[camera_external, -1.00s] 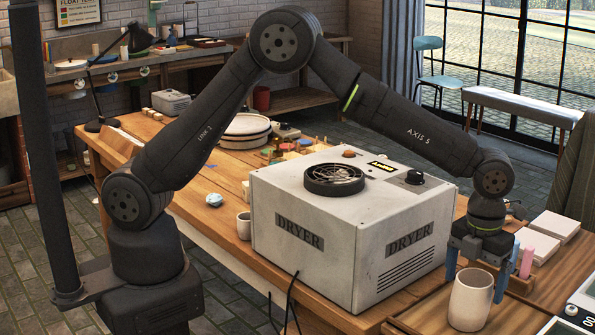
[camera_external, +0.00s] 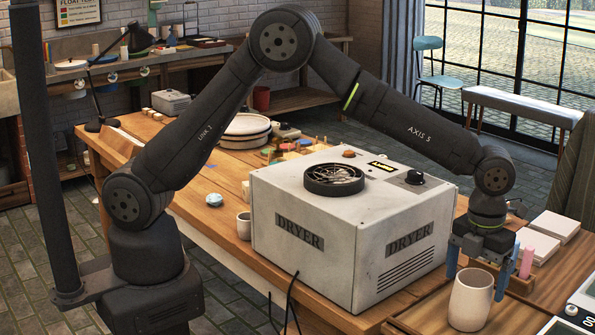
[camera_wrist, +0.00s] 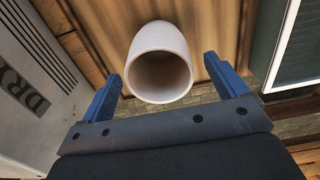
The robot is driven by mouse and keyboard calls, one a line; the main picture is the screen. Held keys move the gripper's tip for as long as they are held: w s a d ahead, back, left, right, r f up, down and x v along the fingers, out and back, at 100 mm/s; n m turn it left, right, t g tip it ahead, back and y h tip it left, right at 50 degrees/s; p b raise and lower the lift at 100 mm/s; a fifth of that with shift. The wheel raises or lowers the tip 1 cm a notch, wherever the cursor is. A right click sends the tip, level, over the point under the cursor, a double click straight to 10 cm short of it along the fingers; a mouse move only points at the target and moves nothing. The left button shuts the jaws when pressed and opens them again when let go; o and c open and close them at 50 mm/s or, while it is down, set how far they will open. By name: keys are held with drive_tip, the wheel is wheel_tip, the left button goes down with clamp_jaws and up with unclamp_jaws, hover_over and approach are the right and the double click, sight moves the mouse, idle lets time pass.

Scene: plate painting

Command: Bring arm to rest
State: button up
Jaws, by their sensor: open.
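My gripper (camera_external: 476,284) hangs pointing down at the right front of the table. Its two blue fingers are apart, with a pale cup (camera_external: 471,300) between or just behind them. The cup stands upright and seems not gripped. In the wrist view the cup (camera_wrist: 160,62) shows its open mouth between the spread fingers of my gripper (camera_wrist: 163,72), with gaps on both sides. I cannot tell exactly how far the fingertips reach down along the cup.
A large grey dryer (camera_external: 345,225) with a round fan on top stands left of my gripper, under my forearm. Pink and blue sticks (camera_external: 526,262) stand close on the right. White tiles (camera_external: 555,225) lie beyond. A small cup (camera_external: 244,225) stands left of the dryer.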

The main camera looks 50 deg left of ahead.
wheel_tip(320, 180, up, 9)
wheel_tip(320, 180, down, 12)
drive_tip(key=shift+a+f, duration=0.1)
drive_tip(key=s+d+r, duration=0.2)
drive_tip(key=s+r, duration=1)
drive_tip(key=r, duration=0.1)
wheel_tip(320, 180, up, 10)
drive_tip(key=w+a+n, duration=0.6)
drive_tip(key=w+a, duration=1.5)
drive_tip(key=w, duration=0.1)
drive_tip(key=shift+w+f, duration=0.1)
